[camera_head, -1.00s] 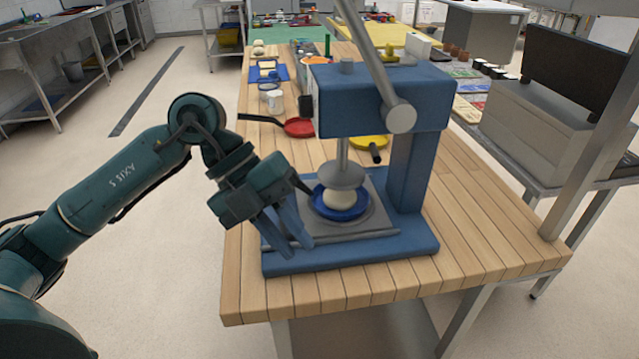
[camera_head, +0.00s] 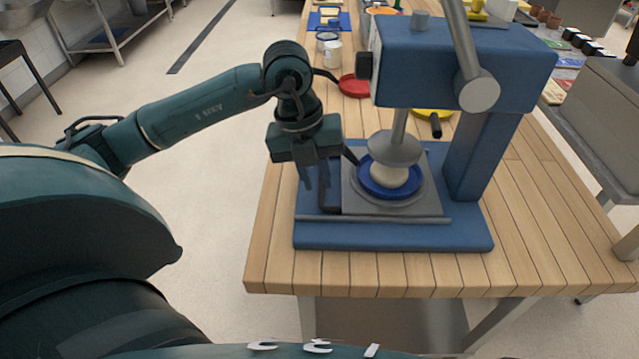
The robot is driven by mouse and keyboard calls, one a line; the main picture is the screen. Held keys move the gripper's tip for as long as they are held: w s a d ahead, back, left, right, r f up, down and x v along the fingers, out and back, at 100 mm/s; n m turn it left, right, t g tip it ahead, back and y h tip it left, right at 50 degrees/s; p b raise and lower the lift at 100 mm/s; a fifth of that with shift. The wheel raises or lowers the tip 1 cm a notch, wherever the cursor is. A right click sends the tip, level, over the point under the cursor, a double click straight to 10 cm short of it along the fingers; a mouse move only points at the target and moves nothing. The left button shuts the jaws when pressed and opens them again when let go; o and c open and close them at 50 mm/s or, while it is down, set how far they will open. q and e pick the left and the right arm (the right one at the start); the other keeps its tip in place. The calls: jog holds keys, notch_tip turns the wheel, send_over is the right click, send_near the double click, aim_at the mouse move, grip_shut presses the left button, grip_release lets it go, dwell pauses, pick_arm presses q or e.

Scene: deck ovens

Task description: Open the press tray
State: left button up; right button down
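The blue press (camera_head: 465,65) stands on the wooden table. Its grey press tray (camera_head: 420,211) lies flat on the blue base, with a long grey bar along the front edge. A blue pan (camera_head: 367,186) holding a pale dough ball (camera_head: 389,177) sits on the tray, under the round grey press head (camera_head: 394,149). The pan's dark handle points to the upper left. My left gripper (camera_head: 317,198) points down at the tray's left side, above the left part of the base. Its fingers are apart with nothing seen between them. I cannot tell whether they touch the tray. My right gripper is out of view.
A red pan (camera_head: 354,86) and a yellow pan (camera_head: 432,114) lie behind the press. The table's front strip and right side (camera_head: 545,215) are bare. A grey machine (camera_head: 607,117) stands at the right.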

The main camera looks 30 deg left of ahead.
pick_arm(q)
jog(key=shift+w+d+f, duration=0.1)
jog(key=shift+d+f, duration=0.05)
jog(key=shift+f, duration=0.55)
jog(key=shift+w+d+f, duration=0.1)
jog(key=shift+f, duration=0.55)
jog(key=shift+c, duration=0.3)
grip_shut()
